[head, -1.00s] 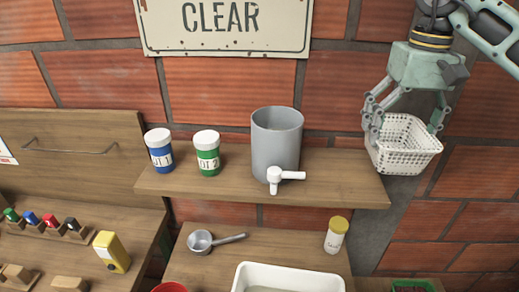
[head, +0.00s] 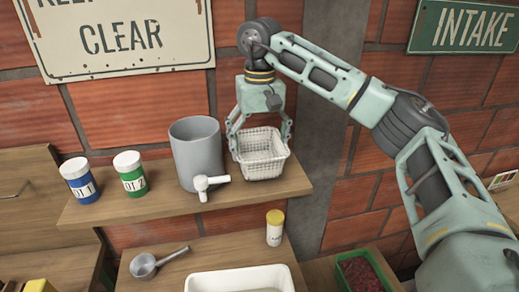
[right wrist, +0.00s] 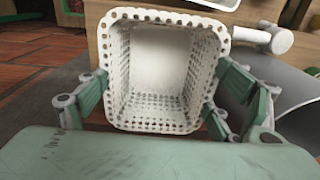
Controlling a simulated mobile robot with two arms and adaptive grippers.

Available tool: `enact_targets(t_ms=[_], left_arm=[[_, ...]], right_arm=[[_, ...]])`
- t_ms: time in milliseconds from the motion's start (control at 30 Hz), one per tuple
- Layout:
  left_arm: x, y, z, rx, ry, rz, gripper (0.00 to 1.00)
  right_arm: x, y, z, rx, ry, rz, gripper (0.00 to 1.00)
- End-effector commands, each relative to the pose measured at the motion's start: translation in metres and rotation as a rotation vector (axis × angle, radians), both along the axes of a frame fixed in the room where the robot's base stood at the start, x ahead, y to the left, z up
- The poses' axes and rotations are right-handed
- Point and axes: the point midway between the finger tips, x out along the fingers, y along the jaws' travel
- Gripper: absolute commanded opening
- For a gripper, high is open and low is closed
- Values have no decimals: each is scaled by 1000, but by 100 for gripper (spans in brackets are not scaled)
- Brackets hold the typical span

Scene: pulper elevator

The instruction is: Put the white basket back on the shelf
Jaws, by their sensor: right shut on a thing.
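The white basket (head: 264,165) is a small perforated bin, roughly upright, at the right end of the upper wooden shelf (head: 140,208). My right gripper (head: 262,140) reaches down from above with its fingers on both sides of the basket and is shut on it. The right wrist view looks into the basket (right wrist: 162,75), which is empty, with the fingers at its sides. I cannot tell whether the basket's bottom touches the shelf or hangs just above it. My left gripper is not in view.
A grey container (head: 196,150) with a white tap stands close left of the basket. A blue jar (head: 78,180) and a green jar (head: 130,173) stand further left.

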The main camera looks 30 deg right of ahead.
Motion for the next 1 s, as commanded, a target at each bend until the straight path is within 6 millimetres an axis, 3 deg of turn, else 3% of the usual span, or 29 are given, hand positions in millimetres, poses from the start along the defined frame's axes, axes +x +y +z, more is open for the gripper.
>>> enact_targets(t_ms=[100,233,567,600,767,1000], left_arm=[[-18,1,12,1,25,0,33],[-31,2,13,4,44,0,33],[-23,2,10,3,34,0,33],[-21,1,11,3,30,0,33],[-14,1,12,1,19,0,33],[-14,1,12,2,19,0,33]], right_arm=[[-1,-1,-16,-1,5,0,48],[-1,-1,-27,-1,1,0,48],[-1,-1,-32,0,1,0,48],[-1,0,-32,0,1,0,86],[-1,-1,-31,0,1,0,100],[-1,-1,-31,0,1,0,100]])
